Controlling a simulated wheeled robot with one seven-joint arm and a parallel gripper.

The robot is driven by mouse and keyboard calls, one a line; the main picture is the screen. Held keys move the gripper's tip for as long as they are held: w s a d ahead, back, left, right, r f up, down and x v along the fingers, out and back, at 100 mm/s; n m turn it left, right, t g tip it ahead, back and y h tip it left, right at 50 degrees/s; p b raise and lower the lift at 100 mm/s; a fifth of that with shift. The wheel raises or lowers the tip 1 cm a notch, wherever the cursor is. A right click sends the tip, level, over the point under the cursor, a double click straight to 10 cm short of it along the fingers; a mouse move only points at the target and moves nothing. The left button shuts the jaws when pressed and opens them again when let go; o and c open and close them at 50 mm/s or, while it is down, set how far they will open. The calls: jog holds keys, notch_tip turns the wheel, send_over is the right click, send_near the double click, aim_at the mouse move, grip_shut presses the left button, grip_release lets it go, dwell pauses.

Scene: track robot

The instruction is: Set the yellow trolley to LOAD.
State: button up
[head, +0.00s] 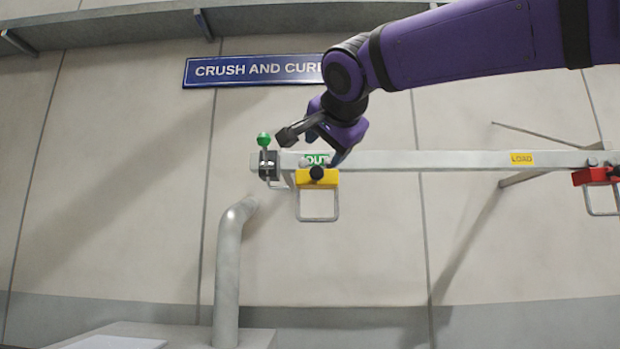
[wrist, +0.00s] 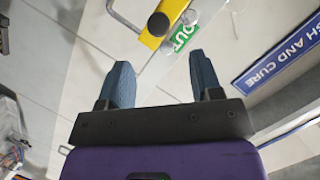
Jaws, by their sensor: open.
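The yellow trolley (head: 318,179) hangs on the grey rail (head: 425,161) near its left end, just under the green OUT label (head: 316,159). It has a black knob on its front and a square wire loop below. The yellow LOAD label (head: 522,159) is farther right on the rail. In the wrist view, the yellow trolley (wrist: 152,38) and its knob lie just beyond my fingertips, with the green label (wrist: 184,38) beside it. My gripper (wrist: 160,80) is open and empty, apart from the trolley.
A red trolley (head: 597,176) hangs on the rail at the right edge. A green-knobbed lever (head: 264,140) stands at the rail's left end. A blue CRUSH AND CURE sign (head: 250,70) is on the wall. A grey pipe (head: 228,270) rises below. The rail between the trolleys looks clear.

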aim_at(318, 170)
jog(key=x, duration=1)
jog(key=shift+w+f, duration=0.1)
jog(key=shift+w, duration=0.1)
grip_shut()
